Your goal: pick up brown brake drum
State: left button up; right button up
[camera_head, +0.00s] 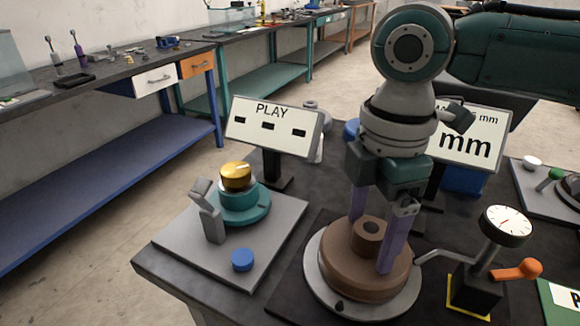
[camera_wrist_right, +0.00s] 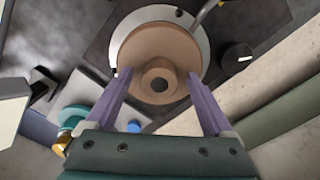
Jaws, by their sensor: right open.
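The brown brake drum (camera_head: 345,270) sits on a round grey plate (camera_head: 312,268) at the front of the dark table, with a raised hub in its middle. It also shows in the right wrist view (camera_wrist_right: 158,45). My right gripper (camera_head: 375,225) comes down from above with its purple fingers spread on either side of the hub, over the drum. In the right wrist view the fingers (camera_wrist_right: 158,80) are apart, with the hub between them. I cannot tell whether the fingertips touch the drum. My left gripper is not in view.
A dial gauge (camera_head: 507,225) with an orange handle (camera_head: 516,270) stands close right of the drum. Left is a grey plate (camera_head: 280,222) with a gold-topped teal fixture (camera_head: 238,202), a grey clamp and a blue button (camera_head: 242,260). A PLAY sign (camera_head: 272,125) stands behind.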

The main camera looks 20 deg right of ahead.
jog(key=shift+f, duration=0.1)
grip_shut()
dwell(0.7)
dwell(0.3)
